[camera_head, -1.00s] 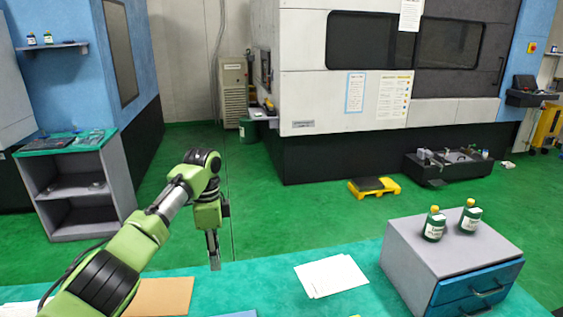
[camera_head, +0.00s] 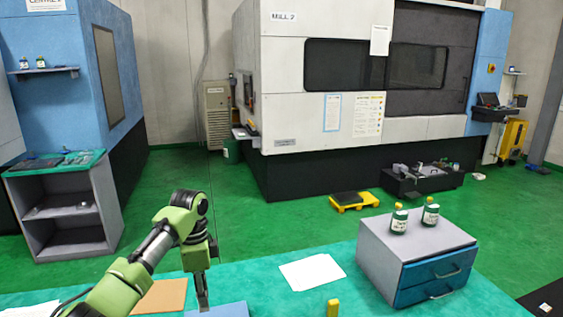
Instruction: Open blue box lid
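A flat blue surface (camera_head: 222,310), which may be the blue box lid, shows at the bottom edge of the view on the green table. Most of it is cut off by the frame, so I cannot tell whether it is open or shut. My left gripper (camera_head: 202,297) points down at its left end, with its tips close to the blue surface. I cannot tell whether they touch it. Its fingers appear edge-on as a narrow grey shape, so their opening is unclear. My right gripper is out of view.
A grey drawer unit (camera_head: 385,252) with blue drawer fronts stands at the right of the table, bearing two green bottles (camera_head: 399,220). White papers (camera_head: 311,271), a brown sheet (camera_head: 162,297) and a yellow object (camera_head: 333,308) lie around the blue surface. Green table surface between them is clear.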

